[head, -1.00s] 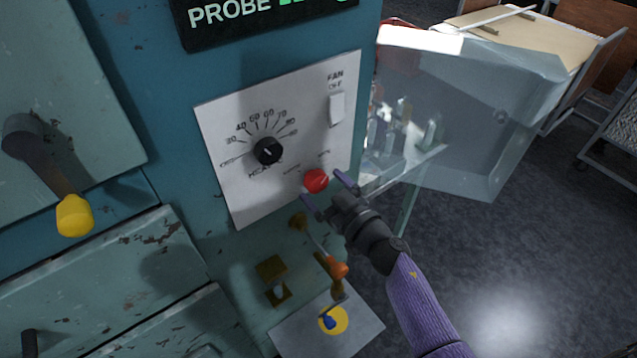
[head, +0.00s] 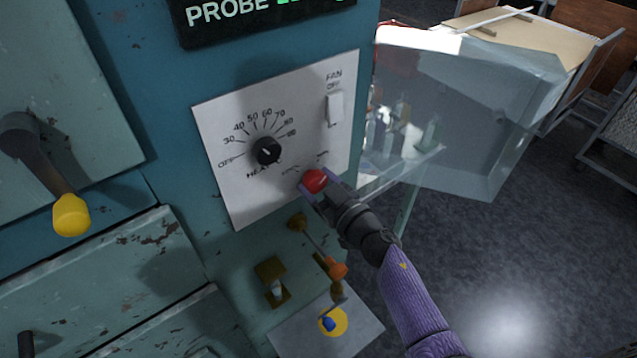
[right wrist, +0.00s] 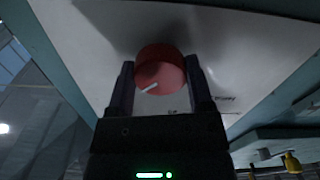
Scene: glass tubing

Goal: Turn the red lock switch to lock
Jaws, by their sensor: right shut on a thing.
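The red lock switch (head: 314,180) is a round knob low on the white control panel, below and right of the black heat dial. In the right wrist view the red knob (right wrist: 161,70) carries a short white mark, which slants. My right gripper (head: 317,187) has come in from the lower right and is shut on the red knob. In the right wrist view its two fingers (right wrist: 161,82) lie on either side of the knob. The small labels by the knob are too blurred to read in full. My left gripper is not in view.
The white panel (head: 215,130) also bears a black heat dial (head: 266,151) and a white fan switch (head: 335,108). An orange-tipped lever (head: 337,269) sticks out below the knob. A clear box (head: 490,120) stands to the right. A yellow-tipped handle (head: 71,215) is at the left.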

